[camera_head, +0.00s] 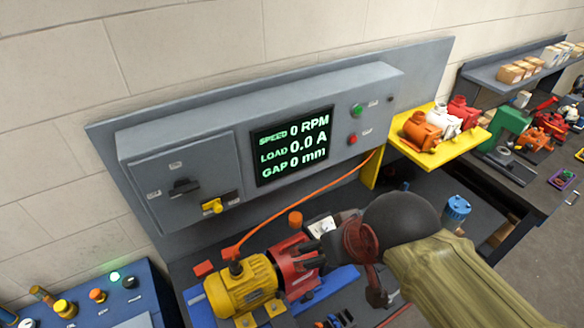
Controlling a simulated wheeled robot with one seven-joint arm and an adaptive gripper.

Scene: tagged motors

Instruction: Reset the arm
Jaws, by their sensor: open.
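My arm reaches in from the lower right of the head view, with a khaki link and a dark round joint. My gripper (360,246) is at its end, dark and reddish-brown, and partly hidden by the arm. It is open, just right of a red machine part (295,262) on the bench. I cannot tell whether it touches anything there. A yellow motor (242,284) lies left of the red part, with an orange cable rising from it.
A grey control panel (175,160) stands behind, its display (292,146) reading 0 RPM, 0.0 A and 0 mm. A yellow shelf (455,150) carries orange, white and red motors. A blue canister (457,209) stands right of my arm. A blue button console (95,290) is at lower left.

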